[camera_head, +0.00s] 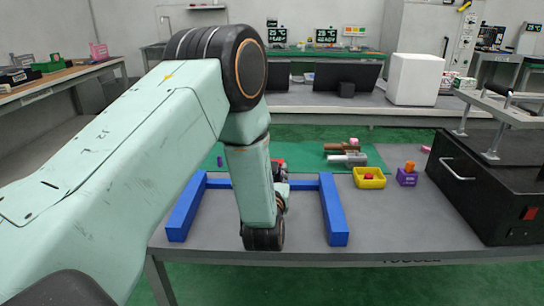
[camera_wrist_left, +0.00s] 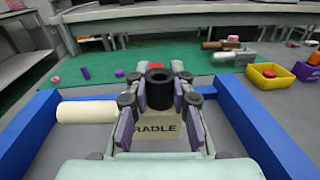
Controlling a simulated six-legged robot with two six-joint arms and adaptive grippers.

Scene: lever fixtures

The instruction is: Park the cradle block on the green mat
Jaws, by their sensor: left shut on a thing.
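The cradle block (camera_wrist_left: 160,131) is a tan block with dark lettering, partly hidden, in the left wrist view. A dark ring or tube (camera_wrist_left: 160,88) stands up just beyond its lettered face. My left gripper (camera_wrist_left: 158,95) is shut on the block, with purple-padded fingers on both sides. In the head view my own arm hides the block and most of the gripper. The green mat (camera_head: 310,158) lies on the table beyond the blue frame; it also shows ahead of the gripper in the left wrist view (camera_wrist_left: 188,66). My right gripper is not in view.
Blue bars (camera_head: 335,210) flank the gripper. A cream cylinder (camera_wrist_left: 88,112) lies left of it. A yellow bin (camera_head: 369,178), a purple box (camera_head: 407,177) and a black case (camera_head: 488,190) stand to the right. Brown and grey cylinders (camera_head: 348,158) lie at the mat's right part.

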